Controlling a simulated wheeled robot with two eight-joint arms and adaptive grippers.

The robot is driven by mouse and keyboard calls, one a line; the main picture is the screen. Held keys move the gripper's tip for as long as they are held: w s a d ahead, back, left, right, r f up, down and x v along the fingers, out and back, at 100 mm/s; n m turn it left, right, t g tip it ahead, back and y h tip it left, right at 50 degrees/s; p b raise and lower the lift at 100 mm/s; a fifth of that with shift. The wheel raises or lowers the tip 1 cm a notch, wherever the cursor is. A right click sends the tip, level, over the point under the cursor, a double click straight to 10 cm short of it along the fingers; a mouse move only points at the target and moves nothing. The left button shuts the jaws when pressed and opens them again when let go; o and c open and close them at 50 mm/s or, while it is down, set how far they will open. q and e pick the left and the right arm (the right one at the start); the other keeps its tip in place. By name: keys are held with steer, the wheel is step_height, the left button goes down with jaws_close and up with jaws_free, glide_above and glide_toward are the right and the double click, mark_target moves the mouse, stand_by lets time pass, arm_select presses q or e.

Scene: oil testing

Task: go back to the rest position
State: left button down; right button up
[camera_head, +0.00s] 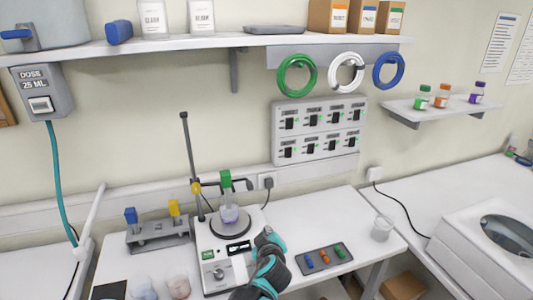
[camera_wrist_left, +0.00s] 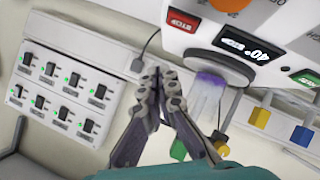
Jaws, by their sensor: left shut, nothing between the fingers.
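My left gripper (camera_head: 268,238) comes up from the bottom middle of the head view, just right of the white hotplate stirrer (camera_head: 215,272). In the left wrist view, the left gripper (camera_wrist_left: 163,75) has its dark fingers closed together with nothing between them. A flask with purple liquid (camera_head: 229,215) stands on the hotplate, below a green block (camera_head: 225,178) by the stand's clamp. The flask (camera_wrist_left: 208,90) also shows beside the fingers in the wrist view, apart from them. My right gripper is in neither view.
A dark tray with small coloured pieces (camera_head: 325,271) and a clear beaker (camera_head: 382,229) stand right of the gripper. A rack with blue and yellow blocks (camera_head: 150,238) is left of the hotplate. A switch panel (camera_head: 318,130) is on the wall. A white machine (camera_head: 480,250) stands far right.

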arm_select(q)
steer(key=s+a+r+m+g+b, duration=0.1)
steer(key=s+a+m+g, duration=0.2)
steer(key=s+a, duration=1)
steer(key=s+a+f+m+g, duration=0.1)
steer(key=s+a+m, duration=0.1)
steer(key=s, duration=0.5)
steer(key=s+a+f+m+g+b, duration=0.1)
steer(key=s+a+f+m, duration=0.1)
steer(key=s, duration=0.4)
steer(key=shift+s+a+f+m+g+h, duration=0.3)
steer(key=shift+s+m+g+h, duration=0.1)
steer(key=shift+m, duration=0.2)
